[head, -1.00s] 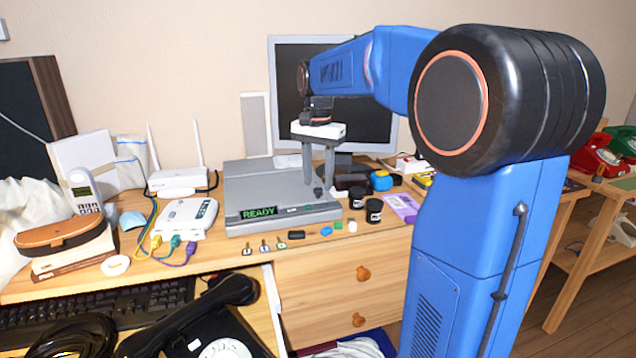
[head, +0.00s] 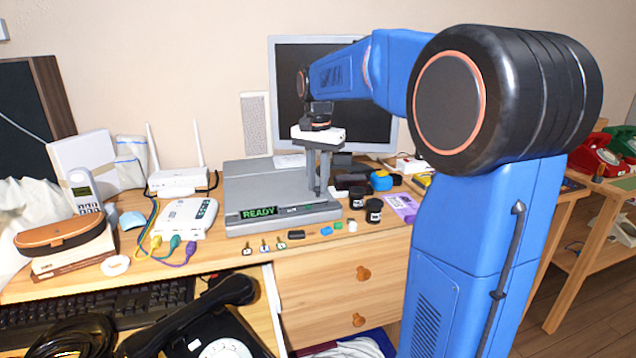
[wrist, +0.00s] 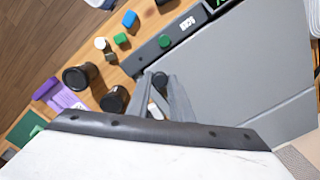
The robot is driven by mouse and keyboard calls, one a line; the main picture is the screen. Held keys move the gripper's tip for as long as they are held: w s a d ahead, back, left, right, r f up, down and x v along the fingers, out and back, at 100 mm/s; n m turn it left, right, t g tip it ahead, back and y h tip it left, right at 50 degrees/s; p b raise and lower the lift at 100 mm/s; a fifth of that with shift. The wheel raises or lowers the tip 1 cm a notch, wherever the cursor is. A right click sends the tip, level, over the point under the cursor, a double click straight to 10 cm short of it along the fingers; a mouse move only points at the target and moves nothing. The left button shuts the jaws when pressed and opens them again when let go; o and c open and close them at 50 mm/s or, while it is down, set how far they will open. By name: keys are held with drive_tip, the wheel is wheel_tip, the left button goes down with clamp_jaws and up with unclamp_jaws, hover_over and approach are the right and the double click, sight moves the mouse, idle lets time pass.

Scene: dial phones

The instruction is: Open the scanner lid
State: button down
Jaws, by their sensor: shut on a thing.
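The scanner (head: 290,217) is a grey flat box on the desk with a green READY display at its front. Its grey lid (head: 262,183) lies flat and closed; it also shows in the wrist view (wrist: 235,75). My gripper (head: 317,189) points down over the right front part of the lid. Its grey fingers are close together, shut on a small dark handle at the lid's front edge. In the wrist view the fingertips (wrist: 158,84) meet at that edge and mostly hide the handle.
Two dark jars (head: 374,210) and small coloured blocks (head: 338,225) lie right and front of the scanner. A white router (head: 178,181) and a white box (head: 186,217) stand left. A monitor (head: 285,70) stands behind. A black telephone (head: 215,325) is in front.

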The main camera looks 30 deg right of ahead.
drive_tip(key=w+d+r, duration=0.1)
drive_tip(key=w+r, duration=0.6)
drive_tip(key=r, duration=0.4)
drive_tip(key=w+d+r, duration=0.1)
drive_tip(key=w+r, duration=0.1)
drive_tip(key=w, duration=0.4)
drive_tip(key=w+d+r, duration=0.1)
drive_tip(key=w+r, duration=0.1)
drive_tip(key=w, duration=0.5)
drive_tip(key=shift+d+r, duration=0.2)
drive_tip(key=shift+d, duration=0.15)
drive_tip(key=c, duration=1.6)
unclamp_jaws()
drive_tip(key=shift+a, duration=0.2)
drive_tip(key=shift+d, duration=0.2)
drive_tip(key=shift+s, duration=0.1)
